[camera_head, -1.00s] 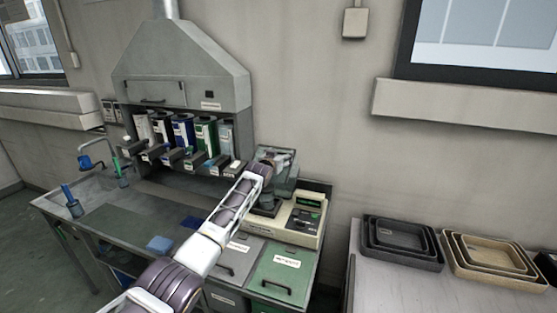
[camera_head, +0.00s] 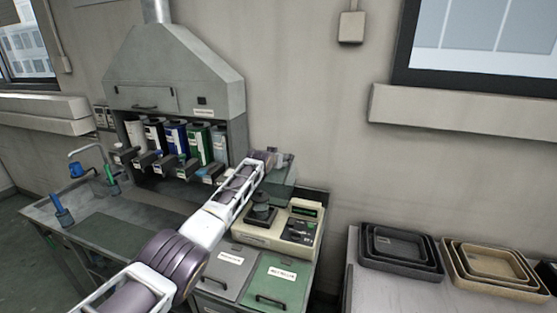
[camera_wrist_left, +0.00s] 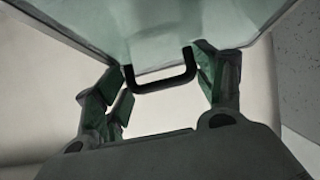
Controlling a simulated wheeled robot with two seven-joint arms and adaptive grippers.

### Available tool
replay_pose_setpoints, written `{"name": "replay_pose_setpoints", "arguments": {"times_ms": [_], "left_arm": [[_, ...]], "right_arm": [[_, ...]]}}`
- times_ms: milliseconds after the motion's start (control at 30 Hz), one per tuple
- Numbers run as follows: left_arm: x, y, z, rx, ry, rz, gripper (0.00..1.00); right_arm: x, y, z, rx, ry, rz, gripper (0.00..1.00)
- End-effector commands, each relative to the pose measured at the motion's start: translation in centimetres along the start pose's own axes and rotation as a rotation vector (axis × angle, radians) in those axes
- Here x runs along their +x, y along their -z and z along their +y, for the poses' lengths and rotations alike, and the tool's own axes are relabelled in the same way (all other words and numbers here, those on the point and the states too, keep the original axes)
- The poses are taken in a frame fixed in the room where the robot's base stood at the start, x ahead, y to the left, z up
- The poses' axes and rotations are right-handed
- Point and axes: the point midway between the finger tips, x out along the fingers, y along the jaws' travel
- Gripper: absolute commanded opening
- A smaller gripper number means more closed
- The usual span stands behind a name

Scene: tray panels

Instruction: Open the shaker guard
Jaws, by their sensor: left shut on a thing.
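The cream shaker (camera_head: 250,238) stands at the right end of the grey workbench, with a dark round piece (camera_head: 262,213) on its left part. Its greenish see-through guard (camera_head: 284,190) is tilted up at the shaker's back, partly hidden by my left arm. In the left wrist view, the guard panel (camera_wrist_left: 165,45) fills the top, and its black U-shaped handle (camera_wrist_left: 160,86) lies between the fingers. My left gripper (camera_head: 273,157) is shut on that handle at the guard's upper edge. My right gripper is in neither view.
Left of the shaker, a grey hood (camera_head: 175,70) stands over several coloured containers. A control panel (camera_head: 300,228) is on the shaker's right side. Dark trays (camera_head: 428,268) and beige trays (camera_head: 530,291) sit on the table at right. The wall behind the shaker is bare.

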Motion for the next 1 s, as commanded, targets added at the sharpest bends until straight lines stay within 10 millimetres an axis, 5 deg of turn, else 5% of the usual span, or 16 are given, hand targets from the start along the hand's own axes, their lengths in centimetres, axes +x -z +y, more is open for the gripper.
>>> {"name": "replay_pose_setpoints", "arguments": {"times_ms": [33,333,367,433,1000], "left_arm": [[-0.25,1.15,0.38,-0.003,-0.006,0.018,0.27],[-0.26,1.20,0.37,-0.003,-0.006,0.019,0.27],[-0.26,1.20,0.37,-0.003,-0.006,0.019,0.73],[-0.25,1.12,0.32,-0.002,-0.005,0.017,0.80],[-0.22,0.29,0.06,0.000,-0.001,0.004,0.80]], "right_arm": [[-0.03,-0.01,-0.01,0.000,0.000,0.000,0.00],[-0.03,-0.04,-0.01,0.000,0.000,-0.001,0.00],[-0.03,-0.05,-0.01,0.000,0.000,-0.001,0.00],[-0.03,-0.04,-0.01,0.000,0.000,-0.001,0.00],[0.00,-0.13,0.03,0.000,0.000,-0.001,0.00]]}}
